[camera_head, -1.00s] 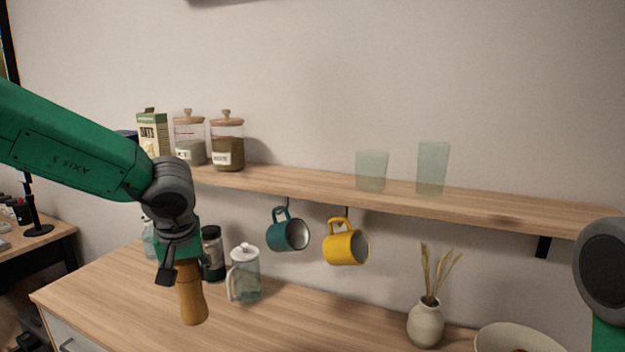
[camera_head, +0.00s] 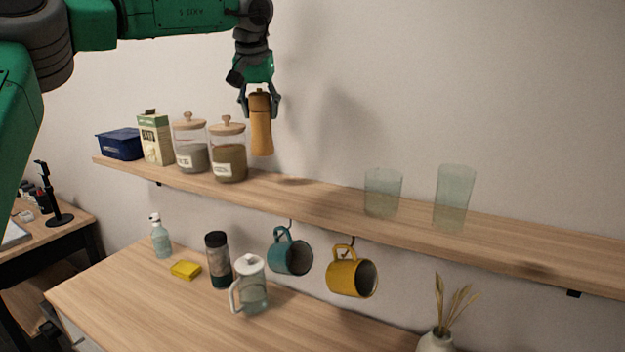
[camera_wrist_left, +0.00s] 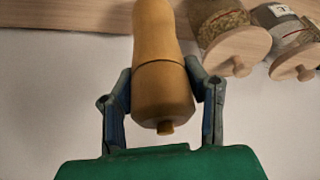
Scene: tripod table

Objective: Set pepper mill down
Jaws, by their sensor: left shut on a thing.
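The pepper mill (camera_head: 261,128) is a brown wooden mill, held upright in the air by my left gripper (camera_head: 260,100). The gripper is shut on its top part from above. The mill's lower end hangs a little above the wooden shelf (camera_head: 320,203), just right of the glass jars. In the left wrist view the mill (camera_wrist_left: 161,80) sits between both fingers of the gripper (camera_wrist_left: 162,95), with its small top knob toward the camera. My right gripper does not show.
Two wooden-lidded jars (camera_head: 229,160), a carton (camera_head: 155,138) and a blue box (camera_head: 120,144) stand on the shelf's left. Two green glasses (camera_head: 455,198) stand on its right, with free shelf between. Teal (camera_head: 291,257) and yellow (camera_head: 352,277) mugs hang below.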

